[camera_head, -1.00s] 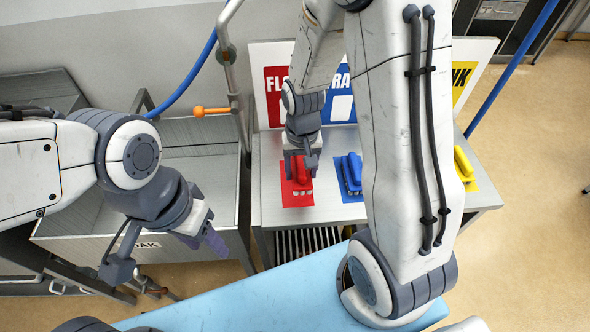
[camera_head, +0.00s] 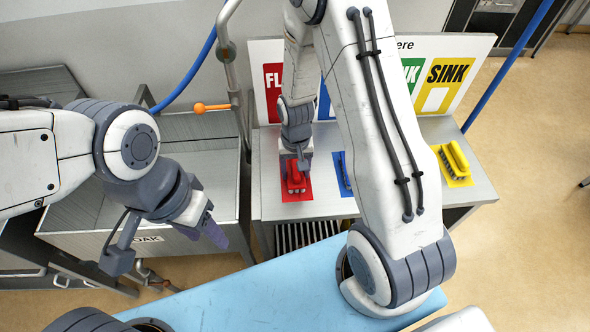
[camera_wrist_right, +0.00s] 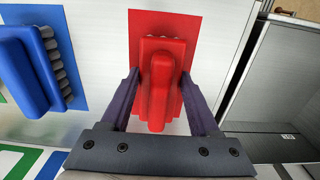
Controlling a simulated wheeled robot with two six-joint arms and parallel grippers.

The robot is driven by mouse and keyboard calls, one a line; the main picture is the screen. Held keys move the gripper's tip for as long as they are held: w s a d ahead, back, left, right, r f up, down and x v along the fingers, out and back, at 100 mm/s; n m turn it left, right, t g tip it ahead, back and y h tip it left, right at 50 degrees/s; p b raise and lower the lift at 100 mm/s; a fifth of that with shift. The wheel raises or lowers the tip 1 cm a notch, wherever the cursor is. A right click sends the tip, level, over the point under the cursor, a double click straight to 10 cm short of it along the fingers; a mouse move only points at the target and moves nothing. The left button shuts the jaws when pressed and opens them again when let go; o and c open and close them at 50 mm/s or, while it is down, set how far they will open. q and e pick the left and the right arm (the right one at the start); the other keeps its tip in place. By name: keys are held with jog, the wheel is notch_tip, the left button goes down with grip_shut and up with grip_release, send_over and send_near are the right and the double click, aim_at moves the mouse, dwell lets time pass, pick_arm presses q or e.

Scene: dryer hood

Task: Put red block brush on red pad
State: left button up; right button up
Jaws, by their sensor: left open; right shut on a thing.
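The red block brush (camera_wrist_right: 160,75) is between the fingers of my right gripper (camera_wrist_right: 159,82), which is shut on its handle. In the right wrist view the brush is over the red pad (camera_wrist_right: 147,20), roughly lined up with it. In the head view the brush (camera_head: 295,181) is within the red pad's outline (camera_head: 305,196), below my right gripper (camera_head: 295,160). Whether its underside touches the pad cannot be told. My left gripper (camera_head: 213,230) is open and empty, at the front of the sink basin, away from the brush.
A blue brush (camera_wrist_right: 32,65) on a blue pad (camera_wrist_right: 72,20) lies beside the red pad. A yellow brush (camera_head: 454,158) on a yellow pad (camera_head: 460,181) is at the table's right. Signs stand behind. An orange-knobbed lever (camera_head: 200,108) is above the basin (camera_head: 75,222).

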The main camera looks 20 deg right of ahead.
jog(key=o, duration=1.2)
jog(key=shift+f, duration=0.1)
